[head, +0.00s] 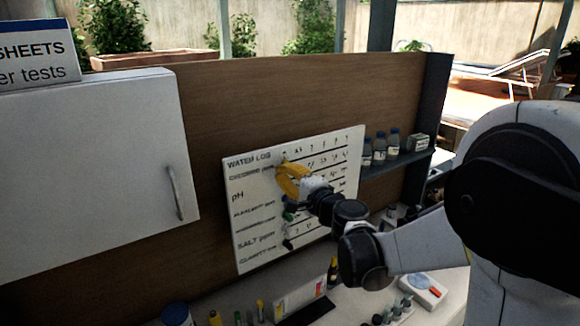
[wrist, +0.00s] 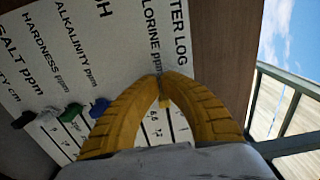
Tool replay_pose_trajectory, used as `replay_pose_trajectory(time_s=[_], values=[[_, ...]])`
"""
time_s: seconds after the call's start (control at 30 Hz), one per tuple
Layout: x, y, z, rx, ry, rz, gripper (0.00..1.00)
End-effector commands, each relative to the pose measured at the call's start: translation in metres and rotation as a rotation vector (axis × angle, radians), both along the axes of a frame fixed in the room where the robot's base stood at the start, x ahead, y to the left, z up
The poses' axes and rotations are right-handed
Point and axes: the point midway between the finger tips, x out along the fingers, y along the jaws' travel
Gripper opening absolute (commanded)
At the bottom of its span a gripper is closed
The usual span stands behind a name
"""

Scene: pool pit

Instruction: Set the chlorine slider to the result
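The white water log board (head: 258,250) hangs on the wooden wall, with printed rows and number marks. My gripper (head: 281,166) is at the chlorine row near the top left of the marks. In the wrist view its two yellow fingers arch together, and the tips (wrist: 160,77) meet by the end of the chlorine label. The fingers hide part of the row. The chlorine result is not readable.
Other sliders sit on lower rows: blue (wrist: 100,107), green (wrist: 70,112) and black (wrist: 22,120). A white cabinet (head: 90,180) is at the left. Bottles (head: 379,147) stand on a shelf at the right. The bench below holds test items, including a colour chart (head: 300,298).

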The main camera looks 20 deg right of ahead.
Motion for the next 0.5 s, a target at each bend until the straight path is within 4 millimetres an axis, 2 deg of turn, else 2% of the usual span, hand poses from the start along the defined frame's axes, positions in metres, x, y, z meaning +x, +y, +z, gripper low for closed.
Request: replay_pose_trajectory(time_s=[0.27, 0.5], values=[[0.001, -0.002, 0.0, 0.0, 0.0, -0.001, 0.0], [0.005, -0.016, -0.001, 0.0, 0.0, -0.002, 0.0]])
